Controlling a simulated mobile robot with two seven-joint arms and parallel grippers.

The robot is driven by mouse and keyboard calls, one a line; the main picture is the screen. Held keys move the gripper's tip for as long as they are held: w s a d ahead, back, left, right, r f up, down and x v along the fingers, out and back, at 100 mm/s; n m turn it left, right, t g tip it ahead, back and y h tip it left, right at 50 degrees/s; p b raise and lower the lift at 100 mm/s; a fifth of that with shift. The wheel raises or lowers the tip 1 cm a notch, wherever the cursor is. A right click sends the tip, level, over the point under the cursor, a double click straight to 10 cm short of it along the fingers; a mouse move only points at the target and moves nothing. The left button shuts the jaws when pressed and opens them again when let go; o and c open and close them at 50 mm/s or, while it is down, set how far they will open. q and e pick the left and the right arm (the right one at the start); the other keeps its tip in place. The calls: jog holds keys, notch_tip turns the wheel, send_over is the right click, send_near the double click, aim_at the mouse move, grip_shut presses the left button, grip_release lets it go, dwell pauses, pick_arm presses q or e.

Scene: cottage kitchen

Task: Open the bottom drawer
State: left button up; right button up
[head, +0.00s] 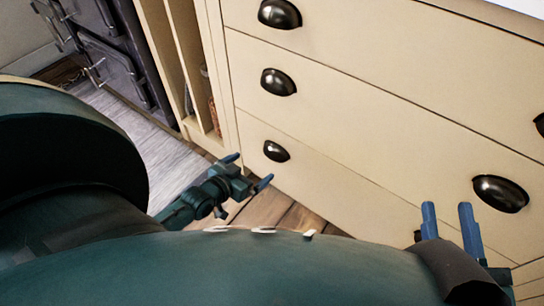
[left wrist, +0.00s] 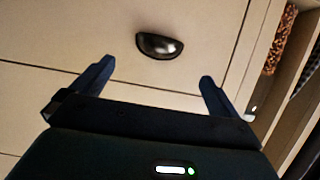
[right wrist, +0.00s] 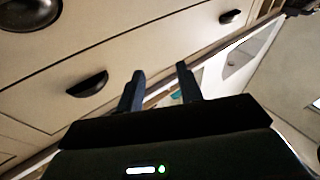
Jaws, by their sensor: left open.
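The cream bottom drawer (head: 325,185) is the lowest front in the head view and looks shut, flush with the fronts above. Its dark cup handle (head: 276,151) is near its left end. My left gripper (head: 249,170) is open and empty, just below and left of this handle in the picture. In the left wrist view the handle (left wrist: 160,46) lies beyond and between the spread fingers, apart from them. My right gripper (head: 447,207) has its fingers apart with nothing between them, near the drawer fronts at the right. The bottom drawer's right part is mostly hidden by my arm.
The middle drawer has a left handle (head: 278,82) and a right handle (head: 499,193); a top drawer handle (head: 279,13) is above. Left of the drawers are narrow open shelves (head: 190,70) and a dark stove (head: 110,55). Some wooden floor (head: 270,208) is clear before the drawers.

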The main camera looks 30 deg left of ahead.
pick_arm(q)
jog(key=b+x, duration=0.4)
jog(key=x, duration=0.6)
jog(key=shift+w+b, duration=0.2)
jog(key=shift+b, duration=0.15)
pick_arm(e)
jog(key=r+n+t+y, duration=0.1)
jog(key=r+n+y, duration=0.1)
jog(key=w+r+n+t+y, duration=0.1)
jog(key=r+y, duration=0.1)
jog(key=r, duration=0.1)
jog(key=shift+w+d+n, duration=0.1)
jog(key=shift+d+n, duration=0.05)
jog(key=shift+n, duration=0.25)
pick_arm(q)
jog(key=c, duration=1.2)
jog(key=shift+s, duration=0.15)
